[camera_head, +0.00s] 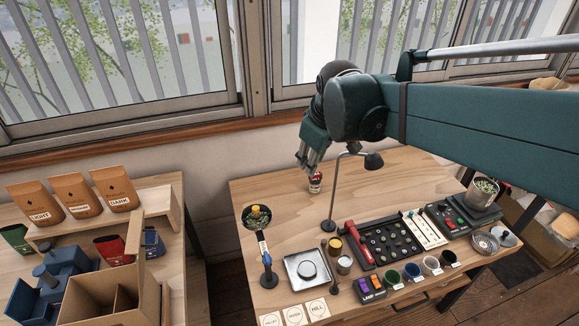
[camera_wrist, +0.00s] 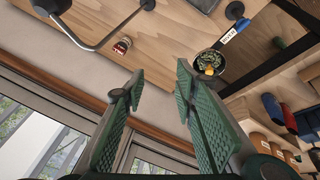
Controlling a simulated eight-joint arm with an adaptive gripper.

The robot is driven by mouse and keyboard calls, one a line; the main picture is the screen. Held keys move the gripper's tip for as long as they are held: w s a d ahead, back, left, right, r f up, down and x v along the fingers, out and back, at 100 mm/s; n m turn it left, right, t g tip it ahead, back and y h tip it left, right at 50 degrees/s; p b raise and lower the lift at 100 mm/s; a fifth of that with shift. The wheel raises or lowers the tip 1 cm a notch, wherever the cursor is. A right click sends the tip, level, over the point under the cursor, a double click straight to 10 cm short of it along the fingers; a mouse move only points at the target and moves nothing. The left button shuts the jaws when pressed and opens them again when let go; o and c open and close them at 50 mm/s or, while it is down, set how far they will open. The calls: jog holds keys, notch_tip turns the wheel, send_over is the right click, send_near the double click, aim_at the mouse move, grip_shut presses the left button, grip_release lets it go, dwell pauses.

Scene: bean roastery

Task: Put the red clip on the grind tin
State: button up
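My gripper (camera_head: 308,163) is raised over the back of the wooden table; in the wrist view (camera_wrist: 160,72) its two green fingers are apart with nothing between them. A small container with a red-and-white label (camera_head: 315,183) stands upright at the back of the table, just below the fingertips in the head view. It also shows in the wrist view (camera_wrist: 122,46), left of and apart from the fingers. I cannot tell if it is the grind tin. A long red piece (camera_head: 355,238) lies at the left edge of the dark bean board; I cannot tell if it is the clip.
A desk lamp (camera_head: 331,225) stands close by. A dark bowl (camera_head: 256,218) holds beans. A scale (camera_head: 306,269), cups (camera_head: 412,271) and the bean board (camera_head: 385,243) fill the front. The back right of the table (camera_head: 405,180) is clear.

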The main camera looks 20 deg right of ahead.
jog(key=s+a+f+m+t, duration=0.1)
jog(key=s+a+f+m, duration=0.1)
jog(key=s, duration=0.6)
jog(key=s+a+f+m+t, duration=0.1)
jog(key=s+m, duration=0.3)
jog(key=s, duration=0.4)
jog(key=shift+s+a+f, duration=0.35)
jog(key=shift+a+f, duration=0.2)
jog(key=shift+f, duration=0.15)
jog(key=shift+f+b, duration=0.6)
